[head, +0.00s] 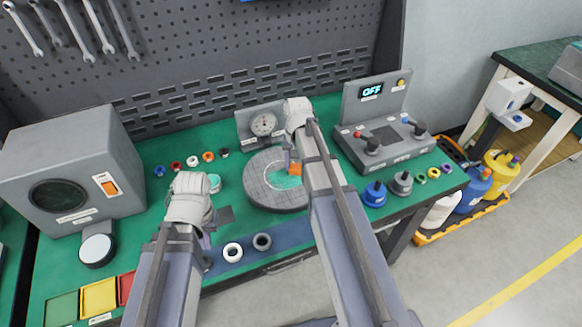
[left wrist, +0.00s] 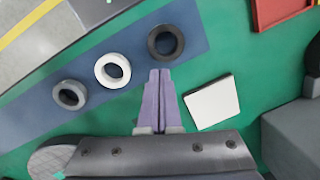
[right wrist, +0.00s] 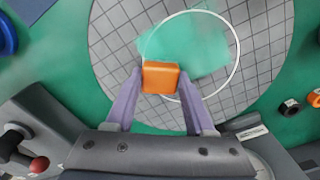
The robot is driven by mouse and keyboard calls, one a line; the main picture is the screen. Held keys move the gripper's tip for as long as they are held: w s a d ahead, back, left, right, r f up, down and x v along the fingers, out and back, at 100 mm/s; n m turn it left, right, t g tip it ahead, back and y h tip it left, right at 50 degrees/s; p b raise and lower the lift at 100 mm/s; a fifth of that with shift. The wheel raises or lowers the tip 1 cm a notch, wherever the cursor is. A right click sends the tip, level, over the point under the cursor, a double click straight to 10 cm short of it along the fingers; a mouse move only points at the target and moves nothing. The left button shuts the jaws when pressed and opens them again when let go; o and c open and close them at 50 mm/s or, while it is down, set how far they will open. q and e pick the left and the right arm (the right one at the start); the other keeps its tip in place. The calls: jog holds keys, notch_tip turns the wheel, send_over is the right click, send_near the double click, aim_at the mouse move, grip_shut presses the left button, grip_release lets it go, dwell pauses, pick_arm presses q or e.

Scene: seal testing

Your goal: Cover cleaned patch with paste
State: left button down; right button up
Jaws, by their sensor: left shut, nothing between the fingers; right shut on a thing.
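A round grey gridded plate (head: 258,194) lies on the green bench, with a thin white ring drawn on it. A translucent teal-green patch of paste (right wrist: 200,45) covers much of the ring's inside and spills past its line on one side; some gridded surface inside the ring shows bare. My right gripper (right wrist: 161,76) is shut on an orange block (right wrist: 160,78), held over the patch's edge; whether it touches the plate I cannot tell. My left gripper (left wrist: 158,72) is shut and empty, above the bench beside the blue strip, left of the plate.
Loose rings, white (left wrist: 113,70) and dark (left wrist: 166,41) among them, lie on the blue strip (left wrist: 205,40). A dial gauge (head: 263,124) stands behind the plate. A control box (head: 385,135) reading OFF is at right, a grey machine (head: 70,165) at left.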

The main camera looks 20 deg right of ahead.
aim_at(300, 166)
jog(key=shift+d, duration=0.65)
